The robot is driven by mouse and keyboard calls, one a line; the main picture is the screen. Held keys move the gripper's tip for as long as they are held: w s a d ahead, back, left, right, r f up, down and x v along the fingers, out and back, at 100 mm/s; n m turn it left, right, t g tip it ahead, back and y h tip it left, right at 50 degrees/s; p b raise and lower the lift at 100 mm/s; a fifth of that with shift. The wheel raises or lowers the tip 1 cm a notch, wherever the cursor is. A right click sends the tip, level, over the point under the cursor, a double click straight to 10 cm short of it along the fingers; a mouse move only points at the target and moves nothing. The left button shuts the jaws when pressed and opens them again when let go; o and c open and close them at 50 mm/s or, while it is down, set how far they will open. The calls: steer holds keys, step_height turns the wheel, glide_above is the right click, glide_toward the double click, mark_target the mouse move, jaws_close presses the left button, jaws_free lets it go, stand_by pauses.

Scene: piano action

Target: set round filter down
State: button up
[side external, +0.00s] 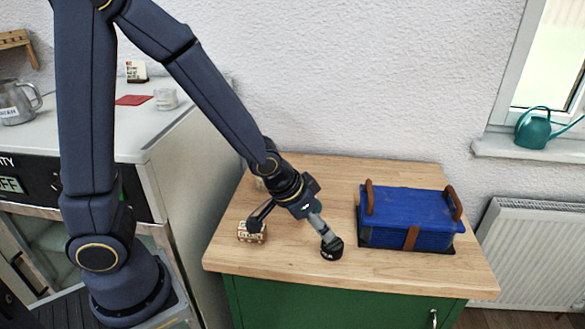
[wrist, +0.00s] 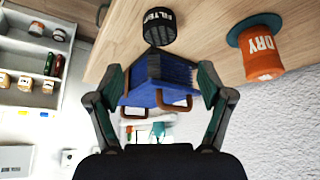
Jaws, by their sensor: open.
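The round filter is a short black cylinder with white "FILTER" lettering. In the wrist view the filter (wrist: 159,25) is on the wooden worktop, past the fingertips and apart from both. In the side view a small black round object with a pale mark, which looks like the filter (side external: 331,250), is on the worktop below my right-hand finger. My gripper (side external: 292,230) is low over the worktop with its fingers spread. In the wrist view my gripper (wrist: 160,78) is open, with nothing held between its fingers.
A blue box (side external: 410,215) with brown handles stands right on the worktop (side external: 300,267). A cream patterned block (side external: 251,232) is by my left-hand finger. The wrist view shows an orange "DRY" cup (wrist: 264,62) on a teal disc. The worktop's front is clear.

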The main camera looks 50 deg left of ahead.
steer(key=s+a+r, duration=0.3)
steer(key=s+r, duration=0.5)
steer(key=s+a+r+n, duration=0.1)
steer(key=s+a+r, duration=0.2)
steer(key=s+r, duration=0.4)
steer(key=shift+s+r+y, duration=0.35)
steer(key=shift+r+y, duration=0.05)
stand_by(0.3)
